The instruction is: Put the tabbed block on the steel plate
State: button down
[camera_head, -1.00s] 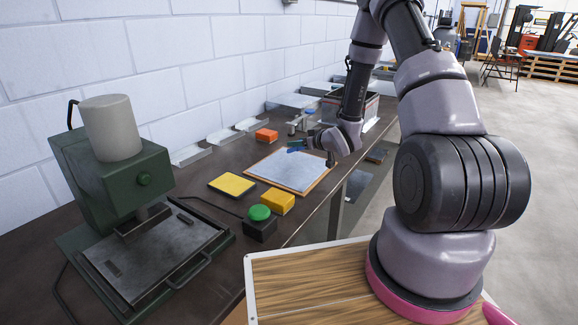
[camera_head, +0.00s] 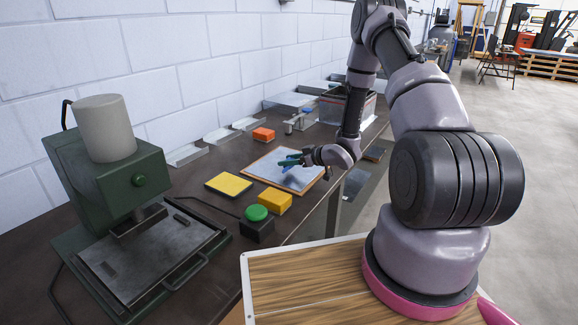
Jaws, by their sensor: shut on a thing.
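My gripper (camera_head: 296,159) hangs low over a pale grey plate (camera_head: 270,172) with a wooden border, which I take for the steel plate. It points left and is shut on a small blue-green piece (camera_head: 287,162) at its fingertips. The piece looks like the tabbed block, but it is too small to make out a tab. I cannot tell whether it touches the plate.
A green press (camera_head: 105,175) with a dark metal bed (camera_head: 135,262) stands front left. Near the plate are a yellow pad (camera_head: 228,185), a yellow block (camera_head: 275,201), a green button box (camera_head: 257,225) and an orange block (camera_head: 263,134). A bin (camera_head: 345,108) stands behind.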

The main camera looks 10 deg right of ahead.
jog(key=shift+f, duration=1)
jog(key=shift+f, duration=0.15)
jog(key=shift+c, duration=1.1)
grip_release()
